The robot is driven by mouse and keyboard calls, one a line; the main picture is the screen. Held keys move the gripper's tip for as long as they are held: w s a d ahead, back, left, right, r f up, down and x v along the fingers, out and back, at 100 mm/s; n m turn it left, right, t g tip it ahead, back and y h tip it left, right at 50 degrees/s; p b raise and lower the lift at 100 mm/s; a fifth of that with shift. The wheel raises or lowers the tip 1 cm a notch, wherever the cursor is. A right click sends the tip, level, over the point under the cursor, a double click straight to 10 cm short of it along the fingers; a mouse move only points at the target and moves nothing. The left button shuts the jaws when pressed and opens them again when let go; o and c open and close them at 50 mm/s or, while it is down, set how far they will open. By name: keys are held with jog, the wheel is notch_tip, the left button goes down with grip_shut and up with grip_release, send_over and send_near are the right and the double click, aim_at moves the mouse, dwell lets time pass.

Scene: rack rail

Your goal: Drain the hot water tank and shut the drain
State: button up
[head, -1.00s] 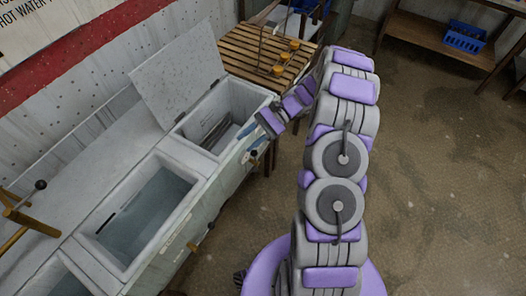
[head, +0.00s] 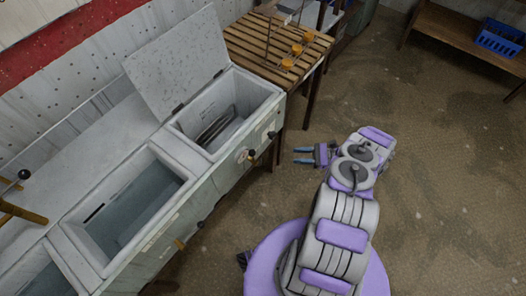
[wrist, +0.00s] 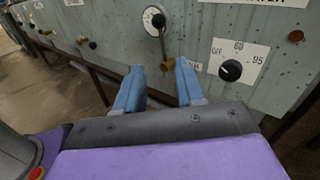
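The hot water tank (head: 262,88) is the far compartment of the long grey unit. Its lid (head: 180,65) stands raised and a dark coil shows inside; I cannot tell the water level. In the wrist view its grey front (wrist: 205,35) carries a round dial (wrist: 153,20), a brass fitting (wrist: 167,65) below it, and a black knob (wrist: 230,70) marked OFF, 60 and 95. My gripper (head: 303,155) is open and empty, apart from the front. In the wrist view its blue fingers (wrist: 160,88) appear on either side below the brass fitting.
A middle basin (head: 187,182) holds water, and another basin lies nearer. A slatted wooden table (head: 245,47) with orange-topped items adjoins the tank. A shelf with a blue crate (head: 498,40) stands at the far right. The floor on the right is clear.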

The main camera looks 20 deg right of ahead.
jog(key=f+x, duration=0.1)
jog(key=x, duration=1.5)
jog(key=shift+w+a, duration=0.2)
jog(key=shift+a, duration=0.15)
jog(key=shift+d, duration=0.1)
jog(key=shift+d, duration=0.1)
jog(key=shift+c, duration=0.4)
grip_shut()
dwell(0.3)
